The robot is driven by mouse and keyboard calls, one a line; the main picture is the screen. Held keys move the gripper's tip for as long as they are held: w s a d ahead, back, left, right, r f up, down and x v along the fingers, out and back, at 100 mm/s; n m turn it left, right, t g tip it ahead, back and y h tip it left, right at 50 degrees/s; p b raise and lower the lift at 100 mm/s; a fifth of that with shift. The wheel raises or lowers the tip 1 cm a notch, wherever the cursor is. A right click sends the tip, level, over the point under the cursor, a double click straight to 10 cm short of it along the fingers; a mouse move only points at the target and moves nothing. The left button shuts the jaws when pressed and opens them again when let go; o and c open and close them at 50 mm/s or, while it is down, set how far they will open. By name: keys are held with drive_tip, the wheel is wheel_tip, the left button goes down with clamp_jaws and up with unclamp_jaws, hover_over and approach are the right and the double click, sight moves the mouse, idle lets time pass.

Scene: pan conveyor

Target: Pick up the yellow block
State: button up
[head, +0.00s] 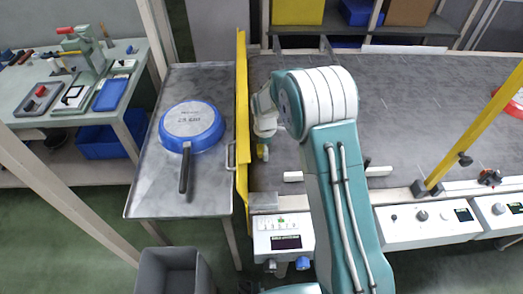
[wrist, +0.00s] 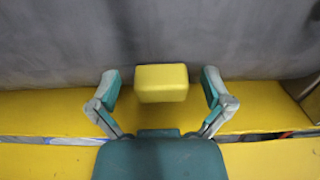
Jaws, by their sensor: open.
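The yellow block (wrist: 162,82) shows in the wrist view, centred between the fingertips of my gripper (wrist: 160,88). The fingers are spread wide, with a gap on each side of the block. In the head view my gripper (head: 264,130) is over the left end of the grey conveyor belt (head: 410,95), close to the yellow barrier (head: 242,120). A small yellow patch shows just below it there, likely the block, mostly hidden by my wrist.
Left of the barrier, a blue pan (head: 193,128) lies upside down on a metal table (head: 150,190). A yellow post (head: 470,135) slants over the belt at right. A red object (head: 513,105) is at the far right. Control boxes (head: 425,225) line the front.

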drive_tip(key=c, duration=0.8)
